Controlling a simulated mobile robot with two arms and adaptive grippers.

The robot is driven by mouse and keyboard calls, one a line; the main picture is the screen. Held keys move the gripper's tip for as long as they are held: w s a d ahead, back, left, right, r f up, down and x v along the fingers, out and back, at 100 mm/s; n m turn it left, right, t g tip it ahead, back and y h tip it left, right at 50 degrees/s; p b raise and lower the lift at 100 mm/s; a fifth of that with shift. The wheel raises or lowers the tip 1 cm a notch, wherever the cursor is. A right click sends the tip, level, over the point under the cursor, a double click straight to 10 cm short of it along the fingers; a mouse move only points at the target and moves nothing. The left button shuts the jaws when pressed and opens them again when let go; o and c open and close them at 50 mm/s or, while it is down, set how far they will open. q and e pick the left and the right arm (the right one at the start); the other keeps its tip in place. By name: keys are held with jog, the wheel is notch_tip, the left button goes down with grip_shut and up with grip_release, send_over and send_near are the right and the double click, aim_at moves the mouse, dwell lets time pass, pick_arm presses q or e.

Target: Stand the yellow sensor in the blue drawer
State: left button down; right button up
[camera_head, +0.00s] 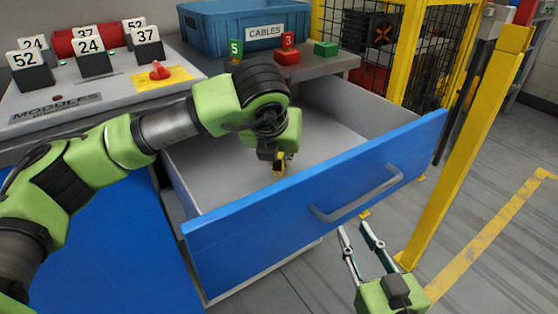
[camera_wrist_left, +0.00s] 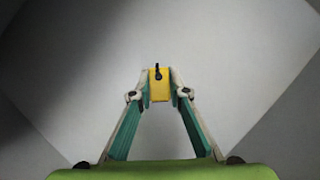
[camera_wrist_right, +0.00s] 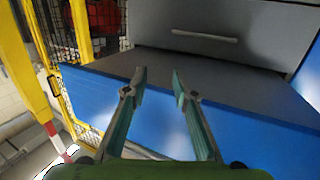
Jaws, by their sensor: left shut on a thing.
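The blue drawer (camera_head: 230,234) is pulled open, with a light grey, empty-looking inside. My left gripper (camera_wrist_left: 159,88) reaches down into the drawer and is shut on the yellow sensor (camera_wrist_left: 158,84), which has a dark part on its front. In the head view the sensor (camera_head: 279,164) shows below my left wrist, inside the drawer's walls. I cannot tell whether it touches the drawer floor. My right gripper (camera_head: 357,240) is open and empty in front of the drawer; its spread fingers also show in the right wrist view (camera_wrist_right: 158,80).
A bench behind holds a blue CABLES bin (camera_head: 230,25), red and green blocks (camera_head: 287,55), numbered modules (camera_head: 90,58) and a red knob (camera_head: 159,70) on a yellow plate. A yellow post (camera_head: 465,145) and mesh fence stand right of the drawer. The drawer handle (camera_head: 355,205) juts forward.

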pick_arm(q)
jog(key=shift+f, duration=0.2)
jog(key=c, duration=1.9)
grip_release()
pick_arm(e)
jog(key=shift+r, duration=0.3)
